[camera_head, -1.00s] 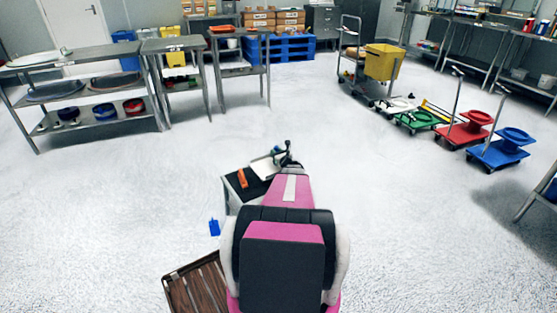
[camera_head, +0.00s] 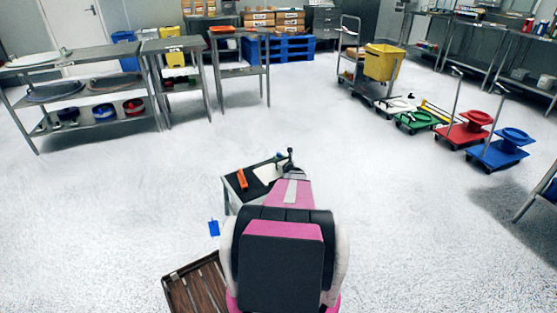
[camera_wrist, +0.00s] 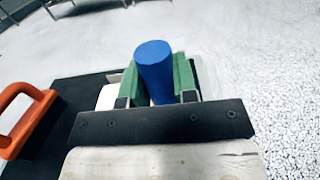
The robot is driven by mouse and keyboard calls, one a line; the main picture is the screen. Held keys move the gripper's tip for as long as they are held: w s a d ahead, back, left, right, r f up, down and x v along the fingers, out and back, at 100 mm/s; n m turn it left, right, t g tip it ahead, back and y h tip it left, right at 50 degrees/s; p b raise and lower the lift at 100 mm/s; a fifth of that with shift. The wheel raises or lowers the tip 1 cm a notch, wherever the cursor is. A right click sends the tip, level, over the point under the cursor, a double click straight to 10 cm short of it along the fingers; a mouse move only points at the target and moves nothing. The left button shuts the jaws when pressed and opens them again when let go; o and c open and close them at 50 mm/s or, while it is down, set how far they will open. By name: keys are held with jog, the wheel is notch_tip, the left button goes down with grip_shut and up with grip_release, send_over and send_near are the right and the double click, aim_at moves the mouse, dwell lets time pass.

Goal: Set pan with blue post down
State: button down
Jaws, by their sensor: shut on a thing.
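The pan's blue post (camera_wrist: 153,72) stands up between the green finger pads of my gripper (camera_wrist: 157,84), which is shut on it. The pan (camera_wrist: 107,97) shows only in part as a pale surface around and behind the fingers. In the head view the pale pan (camera_head: 266,174) is at the small black-topped table (camera_head: 236,196), with my gripper (camera_head: 282,158) at its far right side. My gripper's bar hides much of the pan in the wrist view. I cannot tell whether the pan touches the tabletop.
An orange handled tool (camera_wrist: 28,122) lies on the black tabletop left of the pan; it also shows in the head view (camera_head: 242,179). A blue object (camera_head: 214,228) is on the floor nearby. A brown slatted pallet (camera_head: 196,286) lies at the front. The middle floor is clear.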

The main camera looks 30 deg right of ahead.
jog(key=c, duration=0.9)
grip_release()
jog(key=shift+f, duration=0.1)
